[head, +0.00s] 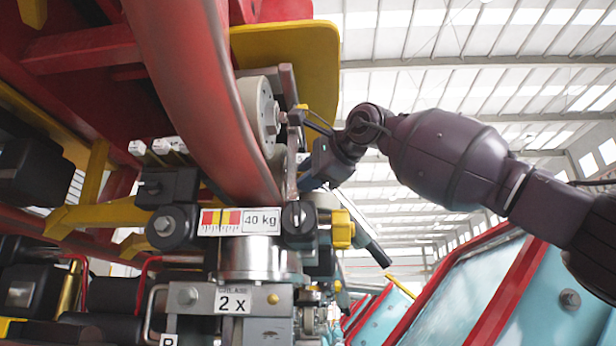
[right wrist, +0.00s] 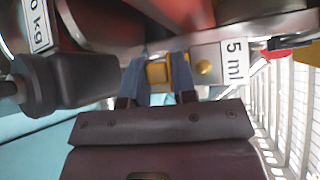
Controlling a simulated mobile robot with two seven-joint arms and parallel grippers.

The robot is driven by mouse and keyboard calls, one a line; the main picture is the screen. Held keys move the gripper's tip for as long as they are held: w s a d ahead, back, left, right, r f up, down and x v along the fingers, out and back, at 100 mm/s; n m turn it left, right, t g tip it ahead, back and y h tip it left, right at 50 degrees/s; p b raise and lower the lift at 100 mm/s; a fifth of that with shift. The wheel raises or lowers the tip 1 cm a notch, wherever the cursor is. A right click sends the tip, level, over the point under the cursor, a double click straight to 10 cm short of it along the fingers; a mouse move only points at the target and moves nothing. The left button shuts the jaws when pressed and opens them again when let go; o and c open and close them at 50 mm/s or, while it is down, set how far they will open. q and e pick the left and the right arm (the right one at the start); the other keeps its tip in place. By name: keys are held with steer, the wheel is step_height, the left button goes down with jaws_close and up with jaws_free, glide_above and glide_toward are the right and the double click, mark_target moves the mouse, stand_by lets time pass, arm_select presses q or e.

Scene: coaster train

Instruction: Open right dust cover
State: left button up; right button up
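My right arm comes in from the right in the head view. Its gripper (head: 309,184) is beside the train's wheel assembly, partly hidden by nearby parts. In the right wrist view the two blue-grey fingers (right wrist: 158,64) stand apart. A yellow block (right wrist: 157,74) shows in the gap between them; I cannot tell whether they touch it. A brass round piece (right wrist: 204,67) is just right of the fingers. In the head view a yellow part (head: 342,228) sits below the gripper, right of the 40 kg label (head: 262,221). I cannot tell which part is the right dust cover. My left gripper is not in view.
A thick red rail (head: 198,90) and a pale wheel (head: 259,112) crowd the gripper's left. A black cylinder (right wrist: 70,85) and a 5 ml label (right wrist: 234,61) flank the fingers. Blue panels with red edges (head: 470,290) stand at lower right. Open air lies below my arm.

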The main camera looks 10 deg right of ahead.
steer(key=shift+w+f+n+t+b, duration=0.15)
steer(key=shift+f+n+t+b, duration=0.3)
steer(key=shift+f+b, duration=0.3)
steer(key=shift+c, duration=0.2)
steer(key=shift+w+a+f+n+t+y+b, duration=0.1)
steer(key=shift+w+n+t+y+b, duration=0.05)
steer(key=shift+n+t+y+b, duration=0.3)
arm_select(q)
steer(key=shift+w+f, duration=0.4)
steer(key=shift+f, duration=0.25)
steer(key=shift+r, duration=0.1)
arm_select(e)
steer(key=o, duration=0.8)
steer(key=shift+o, duration=0.2)
steer(key=shift+r, duration=0.2)
